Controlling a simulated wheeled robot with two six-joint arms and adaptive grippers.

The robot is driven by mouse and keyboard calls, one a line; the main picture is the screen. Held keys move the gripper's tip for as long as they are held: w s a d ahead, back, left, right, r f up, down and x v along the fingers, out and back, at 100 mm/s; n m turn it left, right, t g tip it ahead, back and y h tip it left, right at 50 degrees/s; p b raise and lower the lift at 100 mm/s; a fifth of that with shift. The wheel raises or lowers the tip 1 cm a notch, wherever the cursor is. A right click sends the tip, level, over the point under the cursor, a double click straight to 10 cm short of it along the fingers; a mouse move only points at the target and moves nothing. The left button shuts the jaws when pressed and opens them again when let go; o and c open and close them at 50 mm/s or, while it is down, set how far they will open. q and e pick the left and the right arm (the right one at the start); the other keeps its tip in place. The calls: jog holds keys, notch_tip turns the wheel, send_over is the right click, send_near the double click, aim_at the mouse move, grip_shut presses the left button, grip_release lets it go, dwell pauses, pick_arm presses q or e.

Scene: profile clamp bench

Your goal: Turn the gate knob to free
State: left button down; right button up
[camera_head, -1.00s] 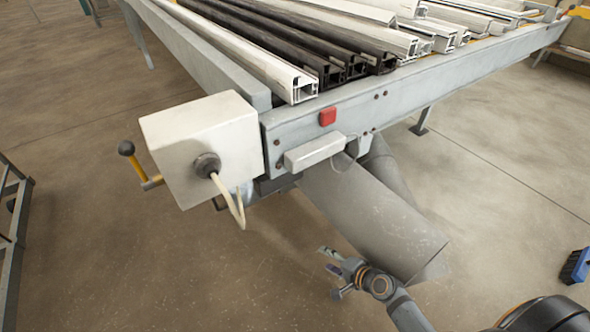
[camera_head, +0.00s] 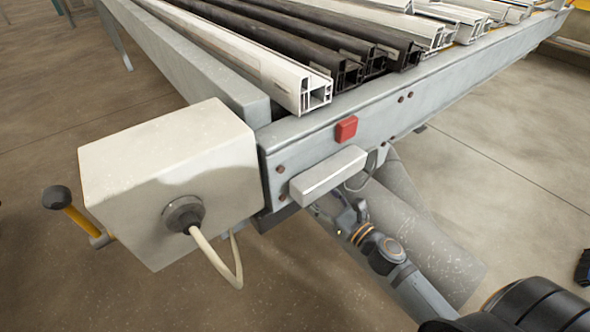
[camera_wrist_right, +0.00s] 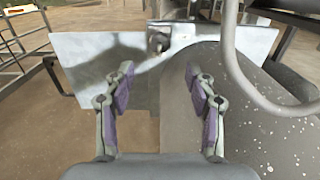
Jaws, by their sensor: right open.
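In the right wrist view, a small round dark knob (camera_wrist_right: 158,42) sits on a pale metal plate (camera_wrist_right: 90,62); it looks like the gate knob. My right gripper (camera_wrist_right: 158,73) is open and empty, with its purple-padded fingers apart. The knob shows between and beyond the fingertips; I cannot tell the exact gap. In the head view my right gripper (camera_head: 337,210) is below the bench end, partly hidden under a slim white box (camera_head: 328,174). The knob cannot be made out there. My left gripper is not in view.
A grey duct (camera_head: 430,240) runs beside my right arm. A cable (camera_wrist_right: 232,60) hangs at the right of the wrist view. A large white box (camera_head: 170,165) with a yellow ball-ended lever (camera_head: 82,222) is at the bench corner. Profiles (camera_head: 290,82) lie on the bench.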

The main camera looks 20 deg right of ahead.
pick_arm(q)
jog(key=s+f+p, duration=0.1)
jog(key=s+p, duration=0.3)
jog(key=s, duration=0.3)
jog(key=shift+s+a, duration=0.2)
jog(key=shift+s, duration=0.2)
pick_arm(e)
jog(key=x, duration=1)
jog(key=shift+w, duration=0.15)
jog(key=shift+a+f, duration=0.1)
jog(key=c, duration=1.2)
